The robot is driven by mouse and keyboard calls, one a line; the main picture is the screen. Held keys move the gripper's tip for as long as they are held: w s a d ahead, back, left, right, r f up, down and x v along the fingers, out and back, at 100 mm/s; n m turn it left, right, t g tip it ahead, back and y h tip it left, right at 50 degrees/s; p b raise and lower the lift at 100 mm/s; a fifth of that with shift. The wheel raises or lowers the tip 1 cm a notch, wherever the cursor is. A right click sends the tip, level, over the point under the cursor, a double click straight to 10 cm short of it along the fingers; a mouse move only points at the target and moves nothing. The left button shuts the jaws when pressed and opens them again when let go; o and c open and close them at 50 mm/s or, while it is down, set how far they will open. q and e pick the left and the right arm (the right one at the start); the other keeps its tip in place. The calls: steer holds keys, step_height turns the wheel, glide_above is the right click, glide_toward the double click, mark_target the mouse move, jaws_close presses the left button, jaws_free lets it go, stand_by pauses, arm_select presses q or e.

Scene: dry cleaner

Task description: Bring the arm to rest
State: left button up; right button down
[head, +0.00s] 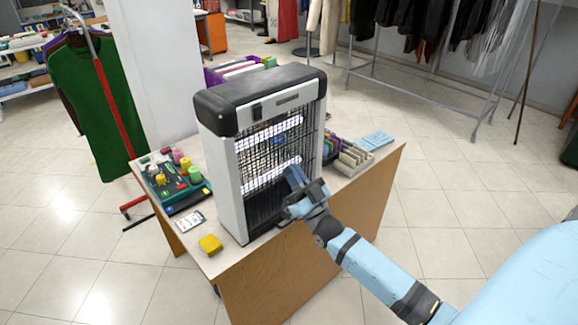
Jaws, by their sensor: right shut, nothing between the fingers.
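My right arm reaches in from the lower right, blue with dark joints. My right gripper (294,189) is shut and empty, in front of the lower right part of a black and white insect-lamp-like device (213,157) with a wire grille and lit tubes. From this view I cannot tell whether the gripper touches the grille. The device stands upright on a wooden table (265,290). My left gripper is not in view.
A tray of thread spools (170,187), a yellow block (210,244) and a white card (190,221) lie left of the device. A sectioned box (352,160) and blue papers (377,140) lie right. Clothes racks stand behind; tiled floor (470,240) at right is clear.

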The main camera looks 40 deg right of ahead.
steer(key=shift+w+f, duration=0.1)
steer(key=shift+w, duration=0.05)
stand_by(0.3)
steer(key=s+a+f+n+g+p, duration=0.1)
steer(key=s+a+f+g, duration=0.6)
steer(key=s+f, duration=0.3)
steer(key=s+a+f+n+g+y+p, duration=0.1)
steer(key=s+a+f+g+p, duration=0.1)
steer(key=s+a+f+g, duration=0.6)
steer(key=s+a+f, duration=0.2)
steer(key=s+f, duration=0.1)
steer(key=f, duration=0.3)
steer(key=shift+s+a, duration=0.2)
steer(key=shift+f, duration=0.1)
